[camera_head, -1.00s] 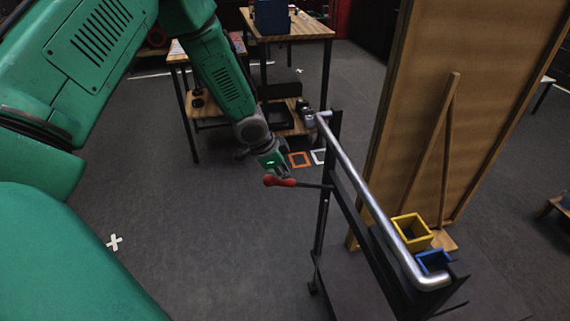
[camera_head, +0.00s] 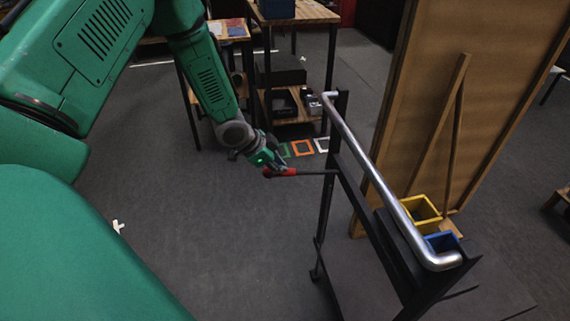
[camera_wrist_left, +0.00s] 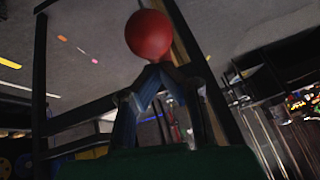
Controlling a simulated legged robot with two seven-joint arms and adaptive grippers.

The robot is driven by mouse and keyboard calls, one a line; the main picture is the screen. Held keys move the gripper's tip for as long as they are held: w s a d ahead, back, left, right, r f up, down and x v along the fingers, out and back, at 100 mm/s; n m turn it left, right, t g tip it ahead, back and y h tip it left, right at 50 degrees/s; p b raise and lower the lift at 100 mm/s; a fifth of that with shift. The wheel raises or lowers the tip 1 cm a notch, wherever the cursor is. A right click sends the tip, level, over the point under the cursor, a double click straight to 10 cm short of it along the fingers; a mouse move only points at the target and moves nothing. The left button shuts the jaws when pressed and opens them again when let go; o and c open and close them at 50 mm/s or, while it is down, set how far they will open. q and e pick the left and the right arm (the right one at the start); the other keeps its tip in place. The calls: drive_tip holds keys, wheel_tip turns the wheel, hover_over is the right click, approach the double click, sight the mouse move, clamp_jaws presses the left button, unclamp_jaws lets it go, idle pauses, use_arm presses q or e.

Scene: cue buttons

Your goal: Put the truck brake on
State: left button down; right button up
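The truck (camera_head: 330,215) is a dark metal frame with a silver push bar along its top. Its brake is a dark lever with a red handle (camera_head: 285,172), sticking out to the left of the frame's far post, nearly level in the head view. A red ball end (camera_wrist_left: 149,35) shows large in the left wrist view. My left gripper (camera_head: 270,167) is at the handle. In the left wrist view its fingers (camera_wrist_left: 156,72) converge just below the ball, with red showing between them; it appears shut on the handle, though the contact is partly hidden. My right gripper is out of view.
A yellow bin (camera_head: 420,210) and a blue bin (camera_head: 442,242) sit by the near end of the push bar. A tall wooden panel (camera_head: 440,60) stands to the right. Wooden tables (camera_head: 300,12) stand behind.

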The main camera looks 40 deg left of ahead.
use_arm(q)
wheel_tip(320, 180, down, 13)
drive_tip(key=t+h+b, duration=0.3)
drive_tip(key=t+b, duration=0.1)
drive_tip(key=b, duration=0.6)
drive_tip(key=shift+s+a+t, duration=0.15)
drive_tip(key=shift+s+t, duration=0.15)
drive_tip(key=shift+s, duration=0.1)
